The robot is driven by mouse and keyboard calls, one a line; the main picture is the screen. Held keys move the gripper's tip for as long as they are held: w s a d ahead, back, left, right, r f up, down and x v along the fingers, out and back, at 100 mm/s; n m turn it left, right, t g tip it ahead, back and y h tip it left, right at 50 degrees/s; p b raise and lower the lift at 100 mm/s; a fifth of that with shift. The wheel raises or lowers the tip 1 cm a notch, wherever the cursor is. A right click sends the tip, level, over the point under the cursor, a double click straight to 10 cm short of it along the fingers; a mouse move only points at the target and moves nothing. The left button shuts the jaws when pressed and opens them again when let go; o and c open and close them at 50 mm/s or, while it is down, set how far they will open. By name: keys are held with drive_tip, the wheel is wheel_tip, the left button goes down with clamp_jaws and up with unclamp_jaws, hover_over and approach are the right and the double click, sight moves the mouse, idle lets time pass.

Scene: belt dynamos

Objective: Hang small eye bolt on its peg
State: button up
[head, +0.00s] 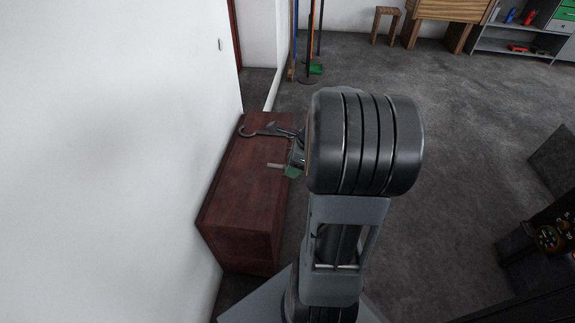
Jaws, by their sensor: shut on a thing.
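The small eye bolt (247,131) shows in the head view as a dark grey, curved ring end, left of my arm and in front of the brown cabinet's top as seen from here. My gripper (274,129) is shut on its shank; the fingers are small and partly hidden behind my large arm joint. I cannot tell how high the bolt is above the cabinet. I cannot make out its peg for sure. A short light grey rod (275,166) sticks out near a green part below the gripper; I cannot tell what it belongs to.
A dark red-brown cabinet (243,205) stands against the white wall (110,150) at left. Brooms or poles (309,40) stand at the back. A wooden bench (452,9) and a shelf (510,38) are at back right. The grey floor (470,150) right of my arm is mostly open.

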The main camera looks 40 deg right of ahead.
drive_tip(key=w+d+f+b, duration=0.3)
drive_tip(key=w+f, duration=0.3)
drive_tip(key=w+d+f+b, duration=0.3)
drive_tip(key=w+f+b, duration=0.1)
drive_tip(key=w+f, duration=0.2)
drive_tip(key=shift+d+f+b, duration=0.2)
drive_tip(key=shift+d+b, duration=0.05)
drive_tip(key=shift+b, duration=0.05)
drive_tip(key=shift+f, duration=0.2)
drive_tip(key=o, duration=1)
drive_tip(key=shift+c, duration=0.2)
drive_tip(key=shift+f+b, duration=0.15)
drive_tip(key=shift+b, duration=0.4)
